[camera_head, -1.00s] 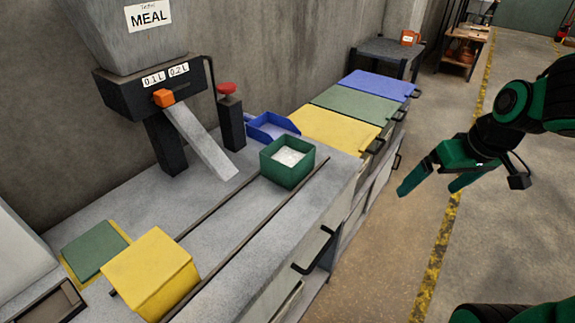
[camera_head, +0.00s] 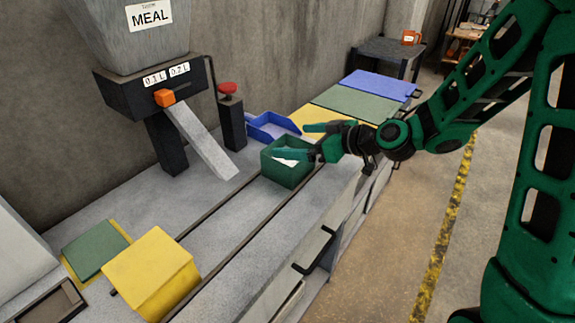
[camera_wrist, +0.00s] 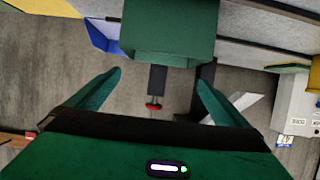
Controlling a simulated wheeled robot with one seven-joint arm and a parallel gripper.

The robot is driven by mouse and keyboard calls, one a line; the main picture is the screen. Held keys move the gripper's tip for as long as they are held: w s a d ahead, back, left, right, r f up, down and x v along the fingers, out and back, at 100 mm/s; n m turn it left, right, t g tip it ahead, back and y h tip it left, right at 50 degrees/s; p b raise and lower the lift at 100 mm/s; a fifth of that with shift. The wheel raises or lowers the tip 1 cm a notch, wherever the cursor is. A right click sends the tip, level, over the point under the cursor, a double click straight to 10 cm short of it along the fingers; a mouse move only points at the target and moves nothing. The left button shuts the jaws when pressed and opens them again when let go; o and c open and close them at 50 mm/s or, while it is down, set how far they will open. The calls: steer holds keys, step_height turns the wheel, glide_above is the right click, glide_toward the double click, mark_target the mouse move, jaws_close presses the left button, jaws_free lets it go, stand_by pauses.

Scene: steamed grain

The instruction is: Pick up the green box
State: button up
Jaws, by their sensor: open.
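The green box (camera_head: 284,174) is open-topped and sits upright on the grey counter by the dark rail, with white contents partly showing. My gripper (camera_head: 290,141) reaches over the box from the right, its fingers apart. One finger overlaps the box's opening in the head view; I cannot tell whether it touches. In the wrist view the green box (camera_wrist: 170,30) lies ahead, beyond the fingertips of my open gripper (camera_wrist: 160,80), with nothing between the fingers.
A blue tray (camera_head: 270,127) stands just behind the box. The meal dispenser's chute (camera_head: 200,142) and the red-topped post (camera_head: 230,120) are to its left. A yellow box (camera_head: 150,270) stands on the counter's near left. The counter between is clear.

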step_height(320, 180, down, 4)
steer(key=shift+f, duration=0.1)
steer(key=x, duration=0.7)
steer(key=shift+w+a, duration=0.15)
steer(key=c, duration=1.8)
